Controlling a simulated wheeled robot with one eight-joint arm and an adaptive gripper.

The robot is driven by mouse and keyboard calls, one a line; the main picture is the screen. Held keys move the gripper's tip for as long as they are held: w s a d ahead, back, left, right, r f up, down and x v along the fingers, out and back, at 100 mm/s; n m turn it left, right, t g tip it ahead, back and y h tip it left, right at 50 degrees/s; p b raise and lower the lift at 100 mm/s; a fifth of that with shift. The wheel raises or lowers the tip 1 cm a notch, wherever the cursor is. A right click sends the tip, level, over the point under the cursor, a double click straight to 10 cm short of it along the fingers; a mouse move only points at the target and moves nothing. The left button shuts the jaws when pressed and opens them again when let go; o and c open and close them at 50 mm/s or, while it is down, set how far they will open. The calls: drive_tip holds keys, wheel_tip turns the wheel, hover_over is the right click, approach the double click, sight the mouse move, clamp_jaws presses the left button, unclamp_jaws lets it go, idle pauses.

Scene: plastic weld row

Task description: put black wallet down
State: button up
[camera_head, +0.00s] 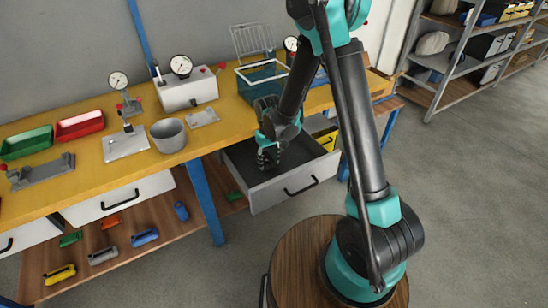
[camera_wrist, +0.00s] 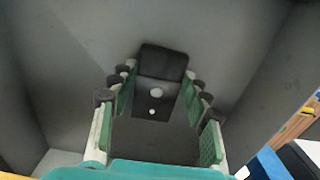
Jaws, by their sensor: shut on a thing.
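My gripper (camera_head: 268,160) points down inside an open drawer (camera_head: 300,181) under the yellow workbench. In the wrist view my gripper (camera_wrist: 160,85) is shut on the black wallet (camera_wrist: 164,61), a dark flat rectangle between the fingertips. Grey drawer walls rise around it in that view. I cannot tell whether the wallet touches the drawer floor. In the head view I cannot make the wallet out against the dark drawer and the fingers.
The yellow bench (camera_head: 232,127) holds a grey cup (camera_head: 168,135), a teal basket (camera_head: 262,76) and red (camera_head: 80,125) and green (camera_head: 27,143) trays. A yellow bin (camera_head: 327,140) is beside the drawer. A blue bench leg (camera_head: 205,200) stands left of it.

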drive_tip(key=w+d, duration=0.2)
drive_tip(key=w, duration=0.1)
drive_tip(key=shift+w, duration=0.1)
drive_tip(key=shift+w+f, duration=0.15)
drive_tip(key=shift+f, duration=0.45)
drive_tip(key=shift+f, duration=0.1)
drive_tip(key=o, duration=1.3)
drive_tip(key=shift+c, duration=0.2)
